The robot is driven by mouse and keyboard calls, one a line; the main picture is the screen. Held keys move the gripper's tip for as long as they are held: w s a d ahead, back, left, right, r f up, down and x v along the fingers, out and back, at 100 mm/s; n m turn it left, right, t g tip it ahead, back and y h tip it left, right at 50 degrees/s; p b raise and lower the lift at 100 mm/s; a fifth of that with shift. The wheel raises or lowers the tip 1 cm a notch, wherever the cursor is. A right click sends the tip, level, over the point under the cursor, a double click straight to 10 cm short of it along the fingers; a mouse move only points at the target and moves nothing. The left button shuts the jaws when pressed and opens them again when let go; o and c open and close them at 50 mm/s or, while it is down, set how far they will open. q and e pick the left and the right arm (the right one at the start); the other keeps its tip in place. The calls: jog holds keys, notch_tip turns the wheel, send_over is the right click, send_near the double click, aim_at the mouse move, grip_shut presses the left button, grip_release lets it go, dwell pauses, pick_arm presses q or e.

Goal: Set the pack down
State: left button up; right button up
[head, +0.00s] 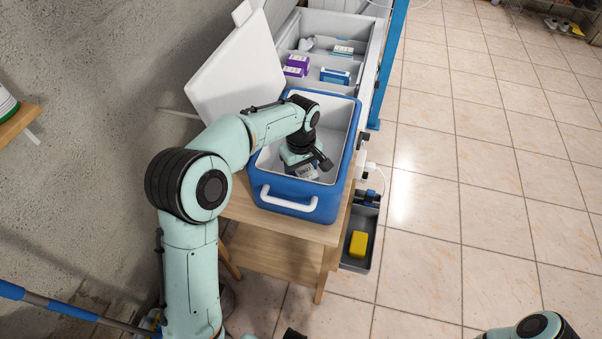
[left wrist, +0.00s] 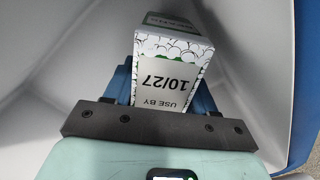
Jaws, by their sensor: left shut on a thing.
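The pack (left wrist: 172,72) is a white carton with a green-and-white bubble pattern and a label reading "USE BY 10/27". My left gripper (left wrist: 163,88) is shut on it, with a blue finger on each side. In the head view my left gripper (head: 302,164) reaches down inside the blue cooler box (head: 284,207), and a small part of the pack shows below it. The cooler's white inner walls surround the pack in the left wrist view. I cannot tell whether the pack touches the cooler floor. My right gripper is not in view.
The cooler stands on a wooden table (head: 272,228), its white lid (head: 236,75) open against the wall side. Behind it is a white compartmented bin (head: 367,48) holding purple boxes (head: 297,64) and a blue box (head: 335,76). A grey tray (head: 352,264) holds a yellow block (head: 358,244).

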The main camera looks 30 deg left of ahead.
pick_arm(q)
jog(key=shift+f, duration=0.45)
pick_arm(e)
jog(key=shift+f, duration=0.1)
pick_arm(q)
jog(key=shift+f, duration=0.1)
jog(key=shift+f, duration=0.15)
jog(key=o, duration=1.3)
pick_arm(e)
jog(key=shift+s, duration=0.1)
pick_arm(q)
notch_tip(320, 180, up, 12)
jog(key=shift+r+p, duration=0.25)
jog(key=shift+p, duration=0.65)
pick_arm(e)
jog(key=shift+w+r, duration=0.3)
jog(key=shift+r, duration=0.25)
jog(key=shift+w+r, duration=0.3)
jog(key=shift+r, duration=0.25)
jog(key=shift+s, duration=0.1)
